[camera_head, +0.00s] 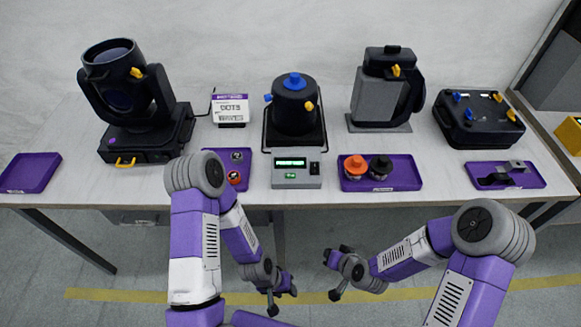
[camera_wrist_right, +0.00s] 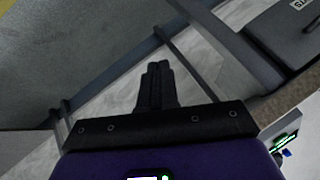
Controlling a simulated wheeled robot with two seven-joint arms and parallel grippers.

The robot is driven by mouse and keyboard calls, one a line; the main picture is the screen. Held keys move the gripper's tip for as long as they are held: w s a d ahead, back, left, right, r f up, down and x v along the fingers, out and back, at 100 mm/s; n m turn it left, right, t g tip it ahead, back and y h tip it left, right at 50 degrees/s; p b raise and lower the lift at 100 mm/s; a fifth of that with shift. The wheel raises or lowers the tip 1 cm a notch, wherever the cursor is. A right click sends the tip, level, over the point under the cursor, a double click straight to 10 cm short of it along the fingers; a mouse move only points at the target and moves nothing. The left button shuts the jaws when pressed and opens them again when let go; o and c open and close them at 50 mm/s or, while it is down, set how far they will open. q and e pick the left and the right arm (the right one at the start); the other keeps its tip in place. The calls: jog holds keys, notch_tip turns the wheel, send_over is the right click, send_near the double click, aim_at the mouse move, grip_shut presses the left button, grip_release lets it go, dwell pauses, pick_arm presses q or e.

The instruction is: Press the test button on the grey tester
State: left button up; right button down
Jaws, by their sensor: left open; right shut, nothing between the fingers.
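The grey tester (camera_head: 297,171) stands at the front edge of the table, with a lit green display (camera_head: 291,162) on its front panel. Below the display is a small green button (camera_head: 290,176), and a black switch (camera_head: 314,168) is at its right. My left gripper (camera_head: 272,308) is open and empty, low in front of the table and apart from the tester. My right gripper (camera_head: 335,295) is shut and empty, also in front of the table; its closed fingers show in the right wrist view (camera_wrist_right: 157,72). Neither gripper touches the tester.
A black fixture (camera_head: 295,112) with a blue knob stands behind the tester. Purple trays stand on both sides: one partly hidden by my left arm, one (camera_head: 406,183) holding orange and black knobbed parts. A moving-head lamp (camera_head: 128,95) stands at left. Floor shows below the table edge.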

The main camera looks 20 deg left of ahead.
aim_at(290, 176)
pick_arm(q)
notch_tip(290, 176, up, 7)
jog(key=p, duration=0.5)
jog(key=shift+f, duration=0.2)
pick_arm(e)
jog(key=w+a+r+n+t+y, duration=0.1)
jog(key=a+r, duration=0.3)
jog(key=r, duration=0.5)
jog(key=w+a+r+n+t+y, duration=0.1)
jog(key=w+a+r+t+y, duration=0.1)
jog(key=a+r, duration=0.3)
jog(key=w+a+r+n+t+y, duration=0.1)
jog(key=w+a+r+t, duration=0.1)
jog(key=r, duration=1)
jog(key=shift+w+a+r+t+y, duration=0.2)
jog(key=shift+a+r+t+y, duration=0.3)
jog(key=shift+a, duration=0.65)
jog(key=shift+f, duration=0.15)
